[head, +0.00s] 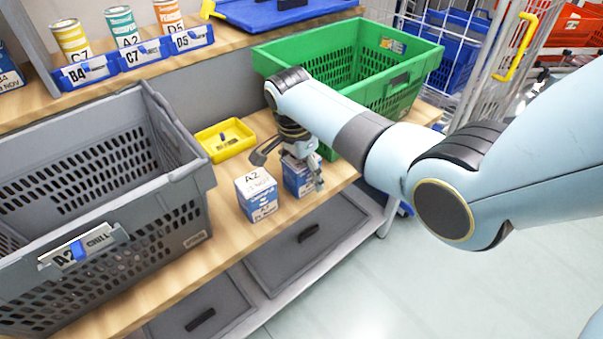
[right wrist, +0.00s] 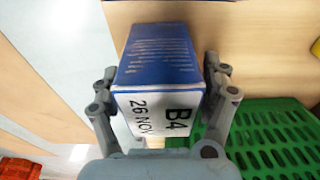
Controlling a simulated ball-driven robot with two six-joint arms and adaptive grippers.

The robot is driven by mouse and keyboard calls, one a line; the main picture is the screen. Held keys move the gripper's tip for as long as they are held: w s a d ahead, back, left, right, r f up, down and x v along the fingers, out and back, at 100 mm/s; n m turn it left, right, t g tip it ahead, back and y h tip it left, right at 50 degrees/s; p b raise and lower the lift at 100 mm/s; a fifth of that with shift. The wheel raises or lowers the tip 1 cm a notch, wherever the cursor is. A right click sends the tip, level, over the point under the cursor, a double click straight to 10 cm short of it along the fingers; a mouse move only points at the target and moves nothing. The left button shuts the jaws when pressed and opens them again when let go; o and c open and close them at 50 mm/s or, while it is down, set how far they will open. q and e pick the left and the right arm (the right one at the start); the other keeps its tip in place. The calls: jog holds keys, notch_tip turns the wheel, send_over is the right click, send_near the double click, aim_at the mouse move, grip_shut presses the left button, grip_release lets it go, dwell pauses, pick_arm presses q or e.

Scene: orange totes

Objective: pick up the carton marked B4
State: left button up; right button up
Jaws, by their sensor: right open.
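The carton marked B4 (right wrist: 160,95) is blue with a white top reading "B4" and "26 NOV" in the right wrist view. In the head view, this carton (head: 298,182) stands upright on the wooden shelf, partly hidden by my right gripper. My right gripper (head: 290,170) is above and around it, with one finger on each side. In the right wrist view the open fingers (right wrist: 160,76) straddle the carton; whether they touch it I cannot tell. My left gripper is not in view.
A similar carton marked A2 (head: 257,194) stands just left of it. A grey tote (head: 180,215) is at left, a green tote (head: 400,105) behind right, and a small yellow tray (head: 222,150) behind. Cans (head: 122,28) stand on the upper shelf. The wooden shelf's front edge is close.

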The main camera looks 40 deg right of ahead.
jog(key=c, duration=1.5)
